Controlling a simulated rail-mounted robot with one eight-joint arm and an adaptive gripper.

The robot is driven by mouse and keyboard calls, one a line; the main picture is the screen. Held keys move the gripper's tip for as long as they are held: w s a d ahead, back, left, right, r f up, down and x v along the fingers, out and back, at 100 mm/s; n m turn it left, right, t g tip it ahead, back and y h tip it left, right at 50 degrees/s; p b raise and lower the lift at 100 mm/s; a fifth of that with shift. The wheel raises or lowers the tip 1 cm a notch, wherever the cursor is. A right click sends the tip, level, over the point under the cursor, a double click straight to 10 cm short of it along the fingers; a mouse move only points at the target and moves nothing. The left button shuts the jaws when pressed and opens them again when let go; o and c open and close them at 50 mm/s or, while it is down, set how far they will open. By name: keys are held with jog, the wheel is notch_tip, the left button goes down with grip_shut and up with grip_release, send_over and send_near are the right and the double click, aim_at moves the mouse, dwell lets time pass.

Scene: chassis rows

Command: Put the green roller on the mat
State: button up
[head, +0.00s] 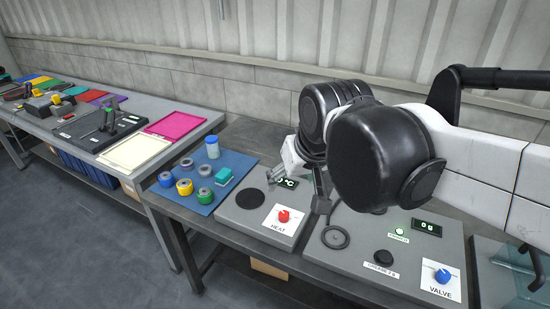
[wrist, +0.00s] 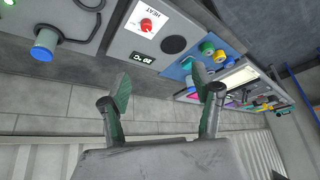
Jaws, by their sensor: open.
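A blue mat (head: 232,160) lies left of the heat panel, with several short rollers standing on it. A green roller (wrist: 220,55) shows small in the wrist view, beside a yellow roller (wrist: 207,47) at the mat.
A white bottle with a blue lid (head: 212,147) and a teal block (head: 223,177) also stand on the mat. The heat panel (head: 248,220) has a red knob (head: 284,215) and black disc. The valve panel (head: 345,265) is to the right. Trays (head: 135,153) lie farther left.

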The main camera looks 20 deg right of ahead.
jog(key=s+d+f+t, duration=0.1)
jog(key=s+d+f, duration=0.1)
jog(key=s, duration=0.5)
jog(key=shift+f, duration=0.75)
dwell(0.5)
